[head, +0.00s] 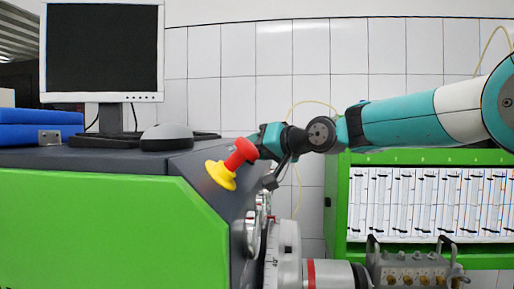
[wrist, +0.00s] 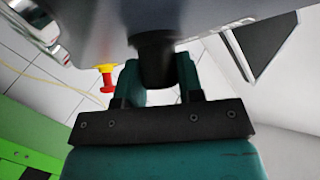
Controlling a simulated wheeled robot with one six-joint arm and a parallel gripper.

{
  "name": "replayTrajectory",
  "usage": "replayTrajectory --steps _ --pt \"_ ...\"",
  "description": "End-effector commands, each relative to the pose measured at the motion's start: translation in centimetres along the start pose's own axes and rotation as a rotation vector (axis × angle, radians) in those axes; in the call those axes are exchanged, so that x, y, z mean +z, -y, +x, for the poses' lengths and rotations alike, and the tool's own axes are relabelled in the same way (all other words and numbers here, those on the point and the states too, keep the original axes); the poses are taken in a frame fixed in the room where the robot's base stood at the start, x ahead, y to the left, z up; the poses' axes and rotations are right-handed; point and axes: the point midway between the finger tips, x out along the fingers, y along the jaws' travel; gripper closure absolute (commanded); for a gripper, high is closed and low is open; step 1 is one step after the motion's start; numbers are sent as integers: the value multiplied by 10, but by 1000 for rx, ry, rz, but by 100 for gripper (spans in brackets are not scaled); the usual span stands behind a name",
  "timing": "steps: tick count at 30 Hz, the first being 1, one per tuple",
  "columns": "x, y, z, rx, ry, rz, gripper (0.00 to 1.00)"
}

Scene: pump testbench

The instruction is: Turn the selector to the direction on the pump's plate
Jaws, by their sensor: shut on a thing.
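In the wrist view the two teal fingers of my gripper (wrist: 157,82) are closed around a dark round knob (wrist: 156,62), which I take to be the selector. The knob stands out from a grey panel (wrist: 210,18). Its pointer and markings do not show. In the head view my gripper (head: 262,141) is at the bench's right end, just behind the red and yellow button. The selector is hidden there. No plate with a readable direction shows; a pale round body with a graduated ring (head: 284,252) sits low on the bench's right side.
The red and yellow mushroom button (head: 230,164) is close to my gripper; it also shows in the wrist view (wrist: 105,75). A monitor (head: 102,50), a mouse (head: 167,137) and a blue case (head: 38,130) stand on the green bench (head: 110,230). A green cabinet (head: 340,205) stands behind right.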

Motion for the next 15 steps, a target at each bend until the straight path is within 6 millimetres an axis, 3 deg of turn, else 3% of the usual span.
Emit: replayTrajectory --steps 15 --pt "-2 1 0 73 -3 72 89"
